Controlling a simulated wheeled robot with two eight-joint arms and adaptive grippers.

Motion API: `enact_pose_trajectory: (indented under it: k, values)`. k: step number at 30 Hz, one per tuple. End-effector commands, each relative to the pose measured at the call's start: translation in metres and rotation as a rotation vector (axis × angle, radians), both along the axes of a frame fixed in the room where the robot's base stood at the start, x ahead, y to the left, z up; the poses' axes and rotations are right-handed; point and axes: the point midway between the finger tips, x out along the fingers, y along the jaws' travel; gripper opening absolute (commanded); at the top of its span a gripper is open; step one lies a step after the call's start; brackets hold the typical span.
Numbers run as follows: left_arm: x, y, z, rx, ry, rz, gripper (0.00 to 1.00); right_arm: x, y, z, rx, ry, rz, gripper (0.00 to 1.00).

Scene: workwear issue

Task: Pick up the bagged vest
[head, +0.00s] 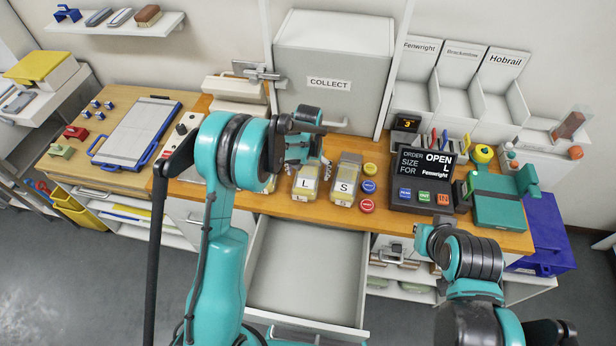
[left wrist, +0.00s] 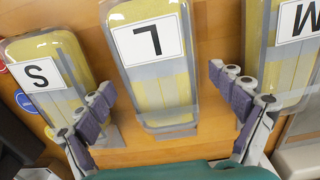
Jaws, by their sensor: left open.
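Bagged yellow-and-grey vests lie in a row on the wooden counter. The one marked L (head: 305,185) is beside the one marked S (head: 346,186); in the left wrist view, L (left wrist: 158,85) is in the middle, S (left wrist: 62,98) left and M (left wrist: 282,62) right. In the head view M is mostly hidden by my left arm. My left gripper (head: 306,152) is open and empty over the row. In the left wrist view its fingers (left wrist: 160,92) appear on either side of the L bag, not closed on it. My right gripper (head: 432,238) is low at the right; its jaws are unclear.
Coloured buttons (head: 369,186) are right of S. A COLLECT cabinet (head: 332,75) stands behind, with labelled bins (head: 455,100) to its right. An open empty drawer (head: 305,265) juts out below the counter.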

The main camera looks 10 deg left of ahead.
Motion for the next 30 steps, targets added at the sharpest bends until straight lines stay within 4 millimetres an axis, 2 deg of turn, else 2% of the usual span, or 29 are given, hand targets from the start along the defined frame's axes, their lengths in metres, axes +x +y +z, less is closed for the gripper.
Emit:
enact_pose_trajectory:
  k: [1,7,20,23,27,30]
  values:
    - [0.0,0.0,0.0,0.0,0.0,0.0,0.89,0.0,0.0,0.0,0.0,0.0,0.0,0.0]
    - [0.0,0.0,0.0,0.0,0.0,0.0,0.37,0.0,0.0,0.0,0.0,0.0,0.0,0.0]
    - [0.0,0.0,0.007,0.0,0.0,0.0,0.37,0.0,0.0,0.001,0.0,0.0,0.0,0.0]
    - [0.0,0.0,0.017,0.0,0.0,0.0,0.37,0.0,0.0,0.003,0.0,0.0,0.0,0.0]
    - [0.0,0.0,0.042,0.0,0.0,0.0,0.37,0.0,0.0,0.008,0.0,0.0,0.0,0.0]
    - [-0.002,-0.021,0.055,0.0,0.0,-0.005,0.37,0.0,0.0,0.01,0.0,0.0,0.0,0.0]
